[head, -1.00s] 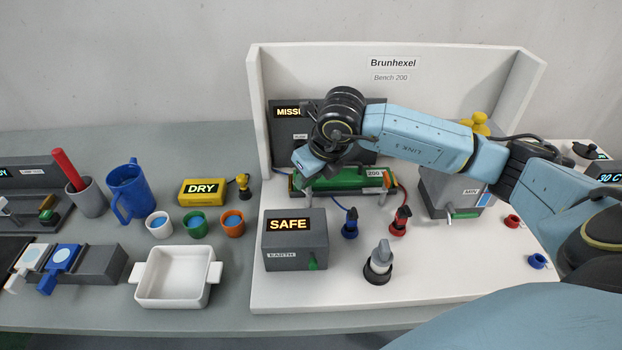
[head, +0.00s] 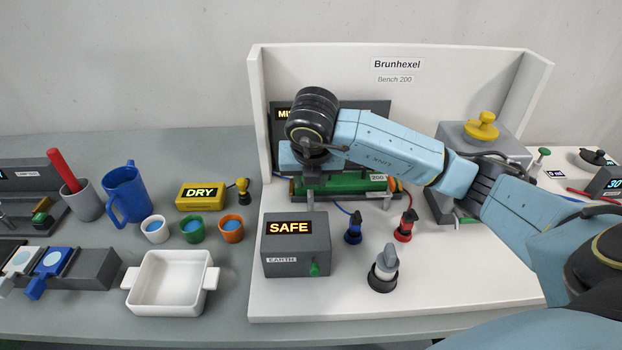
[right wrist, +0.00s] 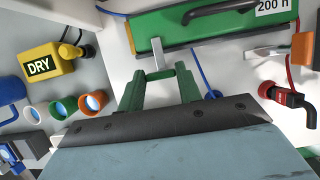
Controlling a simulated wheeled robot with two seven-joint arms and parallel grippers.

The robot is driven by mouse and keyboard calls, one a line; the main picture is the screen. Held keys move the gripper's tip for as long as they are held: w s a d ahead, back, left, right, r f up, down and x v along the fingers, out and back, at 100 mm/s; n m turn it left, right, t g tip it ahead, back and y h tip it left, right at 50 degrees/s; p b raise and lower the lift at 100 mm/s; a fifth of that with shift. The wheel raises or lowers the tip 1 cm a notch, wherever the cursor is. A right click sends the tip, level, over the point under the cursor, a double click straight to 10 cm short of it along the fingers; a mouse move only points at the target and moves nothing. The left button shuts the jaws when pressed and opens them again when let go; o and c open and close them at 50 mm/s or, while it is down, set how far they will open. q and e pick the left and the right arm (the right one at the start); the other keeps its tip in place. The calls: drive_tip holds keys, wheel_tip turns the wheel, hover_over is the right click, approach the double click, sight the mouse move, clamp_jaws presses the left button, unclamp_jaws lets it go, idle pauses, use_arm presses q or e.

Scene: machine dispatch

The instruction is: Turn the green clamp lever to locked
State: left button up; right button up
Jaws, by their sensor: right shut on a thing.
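A green cartridge (head: 345,187) labelled 200 lies across the back of the white bench, with a black handle and "200 n" label in the right wrist view (right wrist: 208,22). A grey lever (right wrist: 160,66) sticks out from its near side toward me, left of its middle. A second pale lever (right wrist: 262,53) is at its right end. My right gripper (right wrist: 160,80) comes from above, its two green fingers on either side of the left lever's crosspiece, shut on it. My left gripper is not in view.
A grey SAFE box (head: 296,245) stands in front of the lever. Blue (head: 353,230) and red (head: 406,226) plugs and a grey knob (head: 384,267) stand to its right. Cups, a white dish (head: 170,283) and a yellow DRY box (head: 201,196) are at left.

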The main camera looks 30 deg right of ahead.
idle(0.5)
drive_tip(key=o, duration=1)
drive_tip(key=shift+r, duration=0.1)
drive_tip(key=shift+p+v, duration=1.55)
drive_tip(key=shift+v, duration=5.1)
